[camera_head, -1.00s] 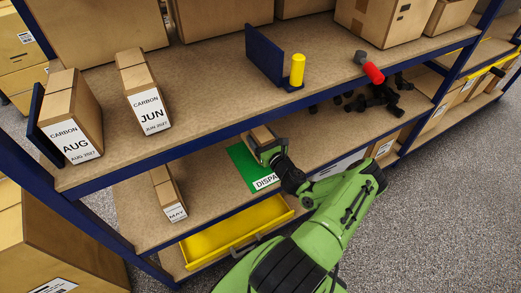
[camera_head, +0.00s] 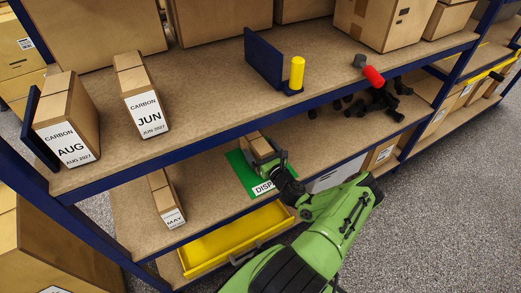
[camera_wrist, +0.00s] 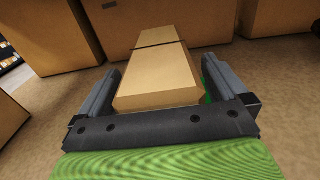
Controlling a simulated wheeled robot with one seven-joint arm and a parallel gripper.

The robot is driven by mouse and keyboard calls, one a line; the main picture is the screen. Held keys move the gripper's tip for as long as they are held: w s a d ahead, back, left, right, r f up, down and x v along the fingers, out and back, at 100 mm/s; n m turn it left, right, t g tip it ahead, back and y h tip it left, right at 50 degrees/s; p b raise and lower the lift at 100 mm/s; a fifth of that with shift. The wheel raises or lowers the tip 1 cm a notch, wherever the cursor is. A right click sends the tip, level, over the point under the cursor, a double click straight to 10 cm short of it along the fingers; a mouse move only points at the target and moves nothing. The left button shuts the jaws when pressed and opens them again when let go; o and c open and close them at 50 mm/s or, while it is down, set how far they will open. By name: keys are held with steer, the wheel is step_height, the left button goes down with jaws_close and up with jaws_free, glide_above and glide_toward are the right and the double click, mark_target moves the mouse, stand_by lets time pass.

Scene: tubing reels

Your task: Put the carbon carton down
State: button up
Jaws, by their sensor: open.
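A small brown carton (camera_head: 260,146) stands on the green dispatch mat (camera_head: 245,178) on the lower shelf. It also fills the middle of the wrist view (camera_wrist: 160,75). Its label side is hidden, so I cannot read it. My gripper (camera_head: 275,160) is at the carton's near end. In the wrist view the fingers (camera_wrist: 172,92) are open, one on each side of the carton, with a little green showing beside the right finger. Other cartons labelled CARBON AUG (camera_head: 70,125) and CARBON JUN (camera_head: 143,98) stand on the upper shelf; a MAY carton (camera_head: 166,198) stands on the lower shelf.
A yellow drawer or tray (camera_head: 235,240) sits below the lower shelf. The upper shelf holds a blue bracket (camera_head: 263,60), a yellow cylinder (camera_head: 297,73) and a red-ended part (camera_head: 373,76). Large boxes stand behind. Bare shelf lies between the MAY carton and the mat.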

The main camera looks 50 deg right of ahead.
steer(key=p+v, duration=0.2)
steer(key=v, duration=0.9)
steer(key=shift+s+p, duration=0.15)
steer(key=shift+p, duration=0.25)
steer(key=shift+s+a, duration=0.15)
steer(key=shift+s, duration=0.05)
steer(key=shift+s+f, duration=0.1)
